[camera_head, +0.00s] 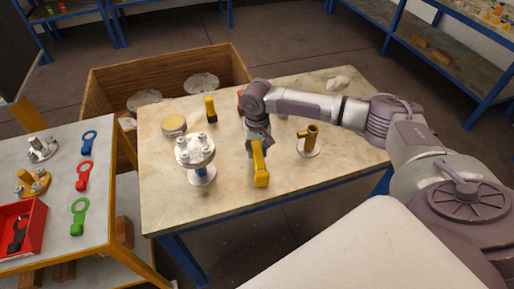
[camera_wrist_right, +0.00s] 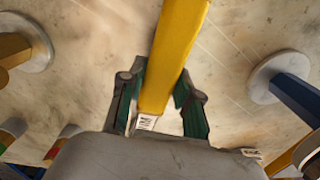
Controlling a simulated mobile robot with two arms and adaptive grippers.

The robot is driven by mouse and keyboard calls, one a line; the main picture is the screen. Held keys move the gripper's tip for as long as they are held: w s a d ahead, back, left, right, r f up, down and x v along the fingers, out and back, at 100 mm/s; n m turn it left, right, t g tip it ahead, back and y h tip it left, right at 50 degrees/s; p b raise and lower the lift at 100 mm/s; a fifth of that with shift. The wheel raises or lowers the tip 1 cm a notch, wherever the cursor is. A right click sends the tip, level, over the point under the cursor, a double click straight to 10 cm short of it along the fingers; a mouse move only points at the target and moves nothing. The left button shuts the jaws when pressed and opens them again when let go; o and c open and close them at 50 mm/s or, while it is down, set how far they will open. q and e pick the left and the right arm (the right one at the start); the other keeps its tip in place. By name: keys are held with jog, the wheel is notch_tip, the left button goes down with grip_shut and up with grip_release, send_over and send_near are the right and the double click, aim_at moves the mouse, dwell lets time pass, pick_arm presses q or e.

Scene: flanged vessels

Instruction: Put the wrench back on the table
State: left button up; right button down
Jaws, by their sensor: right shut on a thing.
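My right gripper (camera_head: 258,141) is above the light worktable (camera_head: 325,180), right of the flanged vessel (camera_head: 196,150). It is shut on a yellow wrench (camera_head: 261,168), of which a long flat bar shows. In the right wrist view the yellow wrench (camera_wrist_right: 176,50) sits between the green-padded fingers (camera_wrist_right: 160,102) and reaches away past them. Its other end is hidden by the gripper. I cannot tell whether the wrench touches the tabletop. My left gripper is not in view.
A brass fitting (camera_head: 309,140) stands right of the gripper, and a yellow-topped item (camera_head: 211,109) and round tin (camera_head: 174,125) stand behind. The left table holds blue (camera_head: 88,143), red (camera_head: 83,176) and green (camera_head: 79,216) wrenches and a red tray (camera_head: 36,239). The worktable's front right is bare.

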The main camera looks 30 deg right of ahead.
jog(key=c, duration=0.7)
grip_release()
jog(key=shift+f, duration=0.1)
jog(key=o, duration=0.5)
jog(key=shift+c, duration=0.2)
notch_tip(320, 180, up, 7)
jog(key=p, duration=0.9)
